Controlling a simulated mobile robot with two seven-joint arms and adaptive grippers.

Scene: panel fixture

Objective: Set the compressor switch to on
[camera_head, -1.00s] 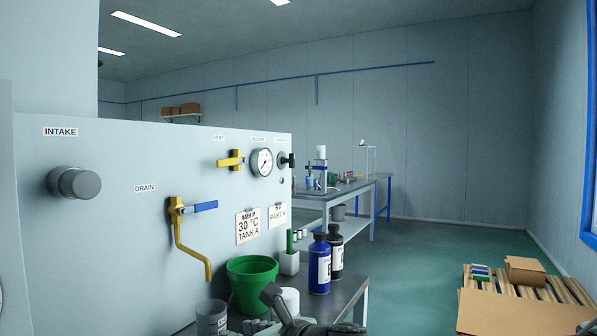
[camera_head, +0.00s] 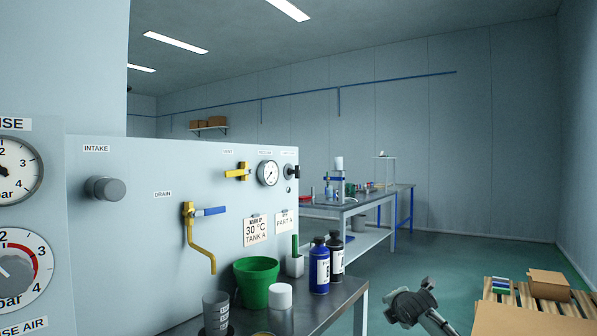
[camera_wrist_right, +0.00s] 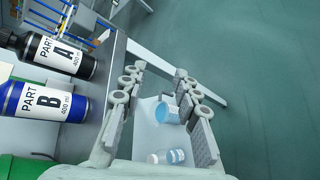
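A black switch-like knob (camera_head: 292,172) sits at the far right end of the grey panel (camera_head: 130,240), right of a small round gauge (camera_head: 267,173). The label above it is too small to read, so I cannot tell whether it is the compressor switch or how it is set. My right gripper (camera_head: 408,303) is low at the right of the bench in the head view, well away from the panel. In the right wrist view my right gripper (camera_wrist_right: 160,70) has its two fingers apart with nothing clearly held between them. My left gripper is not in view.
A steel bench (camera_head: 330,300) carries a green bucket (camera_head: 256,284), grey cup (camera_head: 215,312), white-lidded jar (camera_head: 281,297) and blue (camera_head: 319,268) and black (camera_head: 336,258) bottles below the panel. A pallet (camera_head: 520,298) with boxes stands right; floor between is free.

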